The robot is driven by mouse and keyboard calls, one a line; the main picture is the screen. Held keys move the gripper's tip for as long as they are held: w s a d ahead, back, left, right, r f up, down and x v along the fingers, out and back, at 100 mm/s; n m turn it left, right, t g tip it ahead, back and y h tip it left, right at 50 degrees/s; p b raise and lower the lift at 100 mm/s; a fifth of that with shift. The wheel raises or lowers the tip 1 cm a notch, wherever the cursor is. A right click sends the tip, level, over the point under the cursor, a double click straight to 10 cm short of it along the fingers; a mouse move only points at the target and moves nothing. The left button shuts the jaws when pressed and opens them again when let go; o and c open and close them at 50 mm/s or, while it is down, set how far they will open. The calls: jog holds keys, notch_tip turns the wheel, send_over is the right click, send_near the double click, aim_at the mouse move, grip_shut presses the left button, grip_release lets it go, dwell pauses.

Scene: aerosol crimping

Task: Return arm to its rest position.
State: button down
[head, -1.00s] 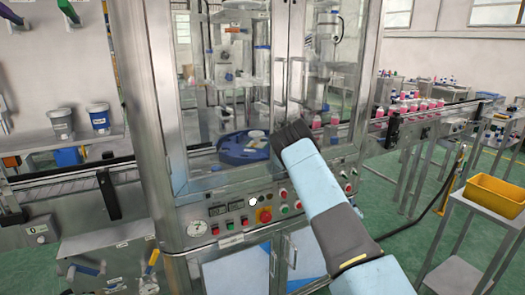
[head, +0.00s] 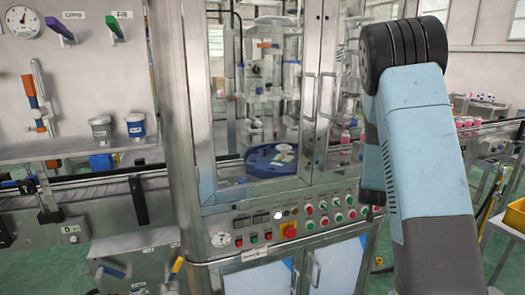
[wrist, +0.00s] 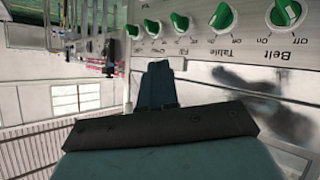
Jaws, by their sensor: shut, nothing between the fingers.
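My arm (head: 420,150) rises on the right side of the head view, pale blue with a black ribbed joint at its top. It covers part of the machine's right side. My gripper (wrist: 158,70) shows in the wrist view as a dark blue-grey piece beyond a black bar. Its fingers are shut and hold nothing. It is near a metal panel with green knobs (wrist: 221,17), one labelled Belt and one Table; I cannot tell whether they touch.
The glass-doored machine cabinet (head: 186,120) stands in the middle, with a blue round table (head: 262,168) inside and a control panel (head: 240,228) below. A shelf with two buckets (head: 136,125) is at left. A yellow bin (head: 515,218) is at the right edge.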

jog(key=s+a+r+g+y, duration=0.1)
jog(key=s+a+r+y, duration=0.2)
jog(key=s+a+r, duration=0.4)
jog(key=s+a+r+g+y, duration=0.2)
jog(key=s+a+r, duration=0.2)
jog(key=s+r, duration=0.45)
jog(key=s+a+r+g, duration=0.1)
jog(key=s+a+r, duration=0.1)
jog(key=s, duration=0.6)
jog(key=s+a+r+n+g, duration=0.1)
jog(key=s+a+r, duration=0.1)
jog(key=s, duration=0.7)
jog(key=s+a+r+n, duration=0.1)
jog(key=s+a+r, duration=0.1)
jog(key=s, duration=0.7)
jog(key=shift+a+r+g+y, duration=0.15)
jog(key=shift+r+g+y, duration=0.15)
jog(key=shift+g, duration=0.1)
jog(key=c, duration=1.8)
grip_release()
jog(key=shift+c, duration=0.2)
